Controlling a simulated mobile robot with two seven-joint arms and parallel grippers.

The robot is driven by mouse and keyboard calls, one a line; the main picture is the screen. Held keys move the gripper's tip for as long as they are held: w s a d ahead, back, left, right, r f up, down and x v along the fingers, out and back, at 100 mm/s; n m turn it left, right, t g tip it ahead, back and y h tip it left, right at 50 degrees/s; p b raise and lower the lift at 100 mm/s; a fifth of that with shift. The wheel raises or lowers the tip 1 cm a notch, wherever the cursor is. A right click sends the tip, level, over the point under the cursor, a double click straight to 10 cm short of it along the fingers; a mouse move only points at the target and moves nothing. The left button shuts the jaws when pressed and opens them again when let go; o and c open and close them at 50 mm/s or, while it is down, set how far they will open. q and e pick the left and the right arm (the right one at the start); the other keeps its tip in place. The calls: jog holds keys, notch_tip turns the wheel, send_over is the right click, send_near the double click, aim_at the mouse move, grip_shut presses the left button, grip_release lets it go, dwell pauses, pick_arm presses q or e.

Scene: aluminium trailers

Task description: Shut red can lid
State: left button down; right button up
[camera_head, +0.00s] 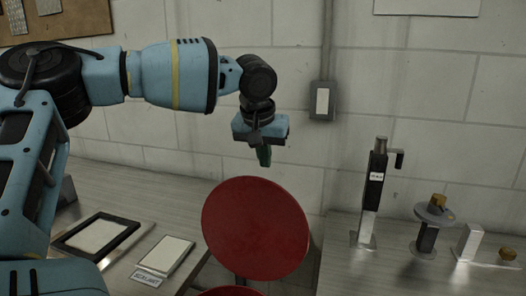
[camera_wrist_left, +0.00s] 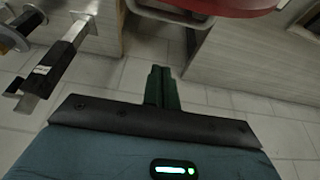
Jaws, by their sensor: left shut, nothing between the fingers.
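The red can lid (camera_head: 255,228) stands raised and tilted open in the head view, a large round disc low in the middle. Part of the red can (camera_head: 230,291) shows below it at the bottom edge. My left gripper (camera_head: 265,160) is above the lid's top edge, fingers pointing down and shut with nothing in them. In the left wrist view the shut green fingers (camera_wrist_left: 162,85) point toward a red edge of the lid (camera_wrist_left: 225,5) at the top, apart from it. My right gripper is not in view.
On the right bench (camera_head: 420,265) stand a black and metal post device (camera_head: 372,195), a disc-topped stand (camera_head: 428,235) and a small metal block (camera_head: 468,242). On the left bench lie a black frame (camera_head: 97,237) and a labelled tray (camera_head: 165,257). A wall box (camera_head: 322,101) is behind.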

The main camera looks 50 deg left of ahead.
aim_at(261, 182)
pick_arm(q)
jog(key=f, duration=0.1)
jog(key=s+f+p, duration=0.1)
jog(key=f, duration=0.1)
jog(key=d+f, duration=0.1)
jog(key=f, duration=0.1)
jog(key=shift+s+f, duration=0.25)
jog(key=shift+s, duration=0.1)
jog(key=shift+a, duration=0.1)
dwell(0.4)
